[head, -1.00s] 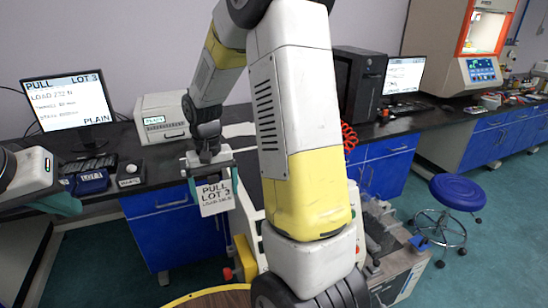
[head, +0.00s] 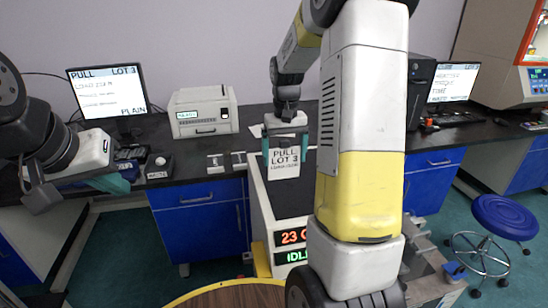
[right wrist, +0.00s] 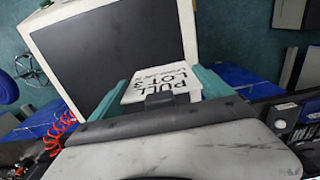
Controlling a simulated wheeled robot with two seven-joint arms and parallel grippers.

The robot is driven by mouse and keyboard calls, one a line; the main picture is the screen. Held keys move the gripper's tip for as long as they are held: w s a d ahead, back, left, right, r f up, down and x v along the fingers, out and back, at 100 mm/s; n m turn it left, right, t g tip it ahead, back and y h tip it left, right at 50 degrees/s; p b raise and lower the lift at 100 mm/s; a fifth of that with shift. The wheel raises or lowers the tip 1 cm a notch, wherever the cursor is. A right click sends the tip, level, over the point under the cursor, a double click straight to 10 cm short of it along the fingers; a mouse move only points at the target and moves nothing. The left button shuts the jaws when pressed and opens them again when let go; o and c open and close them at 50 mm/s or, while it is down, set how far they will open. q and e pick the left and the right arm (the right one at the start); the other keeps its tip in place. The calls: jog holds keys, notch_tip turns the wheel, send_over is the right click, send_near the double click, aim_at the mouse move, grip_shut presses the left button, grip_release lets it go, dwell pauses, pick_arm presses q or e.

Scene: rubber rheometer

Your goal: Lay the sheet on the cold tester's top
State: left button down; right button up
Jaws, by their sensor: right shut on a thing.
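The sheet (head: 285,161), a small white card printed PULL LOT 3, is in my right gripper (head: 285,140). The teal fingers are shut on it, and it faces the head camera. It also shows between the fingers in the right wrist view (right wrist: 160,84). The cold tester (head: 258,215) is a white cabinet with a display reading 23 C and IDLE. Its dark flat top (head: 287,200) is partly hidden by my right arm. The sheet appears over the back part of this top; contact cannot be told. My left gripper (head: 78,186) is at the left, its opening unclear.
A white bench unit (head: 203,111) and a monitor (head: 107,91) stand on the dark bench, with small blocks near its front edge. A blue stool (head: 503,216) is at the right. A round wooden surface (head: 230,297) lies at the bottom.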

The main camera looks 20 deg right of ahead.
jog(key=shift+w+d, duration=0.1)
jog(key=shift+d, duration=0.15)
jog(key=f, duration=0.3)
jog(key=shift+w+d, duration=0.2)
jog(key=shift+d, duration=0.2)
jog(key=shift+f, duration=0.3)
jog(key=shift+f, duration=0.25)
jog(key=o, duration=1.1)
jog(key=shift+c, duration=0.2)
jog(key=shift+r, duration=0.1)
